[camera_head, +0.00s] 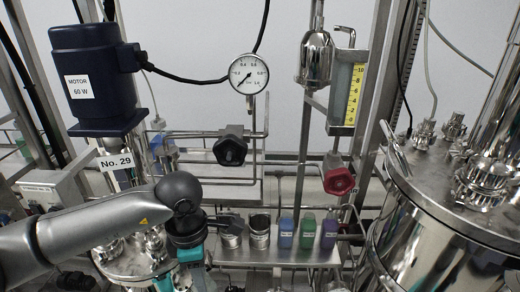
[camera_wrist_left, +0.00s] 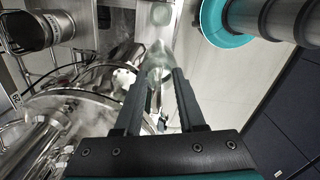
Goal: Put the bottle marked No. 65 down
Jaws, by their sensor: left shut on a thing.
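My left gripper (camera_wrist_left: 164,76) is shut on a pale, see-through bottle (camera_wrist_left: 160,56) in the left wrist view. The bottle sits between the two dark fingertips; no number can be read on it. I cannot make out the held bottle there. On the shelf stand a blue bottle (camera_head: 286,232), a green bottle (camera_head: 307,231) and a purple bottle (camera_head: 329,231); their labels are too small to read. My right gripper is not in view.
Two metal cups (camera_head: 259,232) stand on the shelf left of the bottles. A motor (camera_head: 90,80) above a No. 29 sign (camera_head: 116,161), a black valve knob (camera_head: 230,150), a red knob (camera_head: 338,180) and a large steel vessel (camera_head: 430,235) surround it.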

